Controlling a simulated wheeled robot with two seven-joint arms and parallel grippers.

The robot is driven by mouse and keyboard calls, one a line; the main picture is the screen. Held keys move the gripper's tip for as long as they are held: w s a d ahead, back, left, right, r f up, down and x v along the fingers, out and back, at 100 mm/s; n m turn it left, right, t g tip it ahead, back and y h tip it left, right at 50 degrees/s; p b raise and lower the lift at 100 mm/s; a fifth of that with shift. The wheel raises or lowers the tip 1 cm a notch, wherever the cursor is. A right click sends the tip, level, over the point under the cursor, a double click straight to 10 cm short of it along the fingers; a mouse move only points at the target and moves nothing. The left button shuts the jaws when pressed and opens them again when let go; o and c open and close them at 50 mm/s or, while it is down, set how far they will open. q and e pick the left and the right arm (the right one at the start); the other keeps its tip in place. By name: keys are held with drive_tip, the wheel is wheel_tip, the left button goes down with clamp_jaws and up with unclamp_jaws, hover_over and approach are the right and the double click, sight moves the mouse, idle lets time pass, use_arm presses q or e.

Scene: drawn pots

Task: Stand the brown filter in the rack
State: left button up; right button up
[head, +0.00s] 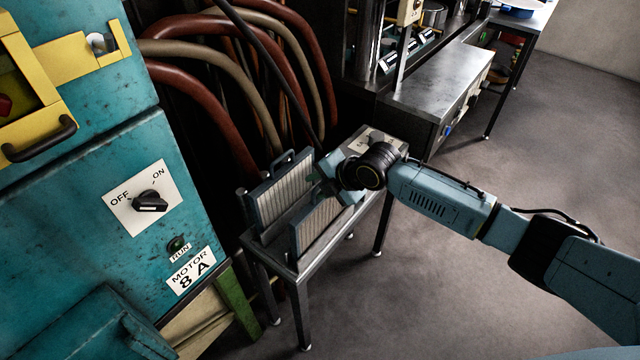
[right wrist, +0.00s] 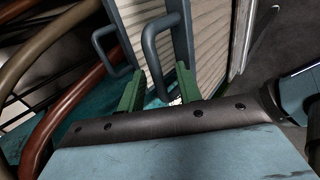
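Two framed pleated filters stand upright, side by side, on a small grey metal stand (head: 286,262). The farther filter (head: 279,195) has pale pleats and a dark handle on top. The nearer filter (head: 318,228) has tan pleats and looks the browner of the two; its top is partly hidden by my right gripper (head: 326,181). In the right wrist view, the green fingers of that gripper (right wrist: 158,88) are apart, with the nearer filter's handle (right wrist: 150,48) between them. The other filter's handle (right wrist: 104,48) is left of the fingers. How the filters seat in the rack is unclear. My left gripper is out of view.
A teal cabinet (head: 80,180) with an OFF/ON switch (head: 150,202) stands close on the left. Thick red and tan hoses (head: 205,85) hang behind the stand. A metal bench (head: 440,80) is at the back right. The floor (head: 480,285) to the right is clear.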

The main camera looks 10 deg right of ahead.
drive_tip(key=shift+s+f, duration=0.1)
drive_tip(key=shift+f, duration=0.05)
drive_tip(key=v, duration=1.3)
drive_tip(key=shift+r, duration=0.35)
